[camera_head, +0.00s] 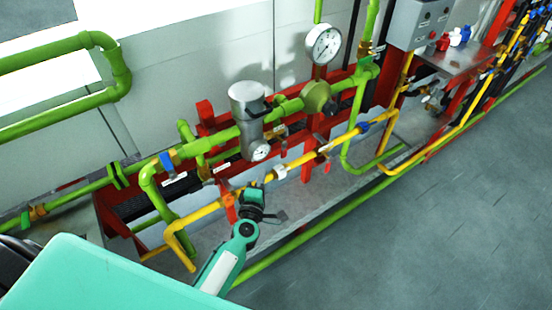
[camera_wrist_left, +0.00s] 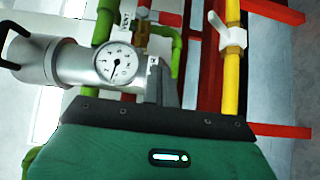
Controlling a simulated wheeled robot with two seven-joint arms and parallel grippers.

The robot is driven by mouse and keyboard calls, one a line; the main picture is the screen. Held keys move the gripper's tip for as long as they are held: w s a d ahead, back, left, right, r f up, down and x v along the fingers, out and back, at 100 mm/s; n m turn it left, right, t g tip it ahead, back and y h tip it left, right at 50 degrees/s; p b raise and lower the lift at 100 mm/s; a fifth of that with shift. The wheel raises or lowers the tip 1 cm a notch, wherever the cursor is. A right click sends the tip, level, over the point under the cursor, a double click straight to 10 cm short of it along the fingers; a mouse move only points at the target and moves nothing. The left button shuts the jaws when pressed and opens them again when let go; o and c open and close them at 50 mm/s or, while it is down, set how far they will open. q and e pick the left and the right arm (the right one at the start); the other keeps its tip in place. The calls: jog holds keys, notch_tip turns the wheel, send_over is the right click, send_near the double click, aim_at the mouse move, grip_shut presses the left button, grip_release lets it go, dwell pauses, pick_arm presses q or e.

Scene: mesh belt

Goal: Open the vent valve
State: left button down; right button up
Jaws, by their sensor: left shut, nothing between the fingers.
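My left gripper (camera_head: 254,197) is shut and empty, in front of the yellow pipe (camera_head: 207,211). It appears apart from the pipe, though the gap is hard to judge. A valve with a white lever (camera_head: 280,172) sits on the yellow pipe, above and right of the gripper. In the left wrist view the white lever (camera_wrist_left: 228,35) is upper right, beyond the gripper's dark edge. A blue-handled valve (camera_head: 167,160) is on the green pipe at left, and another blue handle (camera_head: 362,127) is on the yellow pipe at right. My right gripper is out of view.
A grey cylinder with a small gauge (camera_head: 260,151) stands above the gripper; its dial (camera_wrist_left: 117,63) is close in the wrist view. A large gauge (camera_head: 323,45), red frame bars (camera_head: 205,113) and a low green pipe (camera_head: 300,235) surround it. The grey floor (camera_head: 440,210) at right is clear.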

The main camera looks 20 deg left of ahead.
aim_at(284, 150)
pick_arm(q)
jog(key=w+d, duration=0.1)
jog(key=w, duration=0.7)
jog(key=shift+w+d+p, duration=0.25)
jog(key=shift+d+p, duration=0.15)
